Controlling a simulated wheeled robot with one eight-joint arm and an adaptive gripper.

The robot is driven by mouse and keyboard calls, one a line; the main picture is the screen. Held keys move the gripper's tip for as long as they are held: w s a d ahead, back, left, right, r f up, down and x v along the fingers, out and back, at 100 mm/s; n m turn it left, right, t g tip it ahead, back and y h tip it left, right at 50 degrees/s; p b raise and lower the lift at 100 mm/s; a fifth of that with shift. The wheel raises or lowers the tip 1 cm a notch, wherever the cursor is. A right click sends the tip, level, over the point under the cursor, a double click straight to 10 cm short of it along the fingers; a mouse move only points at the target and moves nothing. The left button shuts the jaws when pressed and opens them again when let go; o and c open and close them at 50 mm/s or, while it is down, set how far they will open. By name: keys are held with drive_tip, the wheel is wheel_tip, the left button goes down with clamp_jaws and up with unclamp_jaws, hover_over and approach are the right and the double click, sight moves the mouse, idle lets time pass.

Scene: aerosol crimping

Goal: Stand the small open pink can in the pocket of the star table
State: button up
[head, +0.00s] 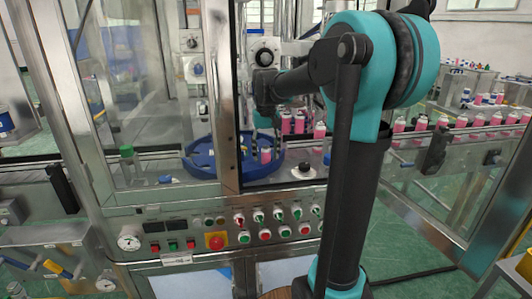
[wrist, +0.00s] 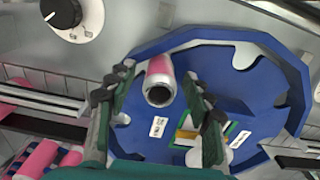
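The small open pink can (wrist: 159,66) shows in the wrist view with its dark round mouth and silver collar facing the camera. It stands at the edge of the blue star table (wrist: 250,110), apparently in a rim pocket; its base is hidden. In the head view a pink can (head: 265,156) stands on the blue star table (head: 203,170) behind the glass and post. My gripper (wrist: 160,74) is open, with one dark fingertip on each side of the can and a visible gap to both. In the head view my gripper is largely hidden.
Several pink cans stand on the conveyor (head: 400,141) to the right. More pink cans lie at the lower left in the wrist view (wrist: 40,158). A metal frame post (head: 224,100) stands in front of the star table. A control panel (head: 215,241) with buttons is below.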

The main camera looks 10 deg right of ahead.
wheel_tip(320, 180, up, 12)
idle(0.7)
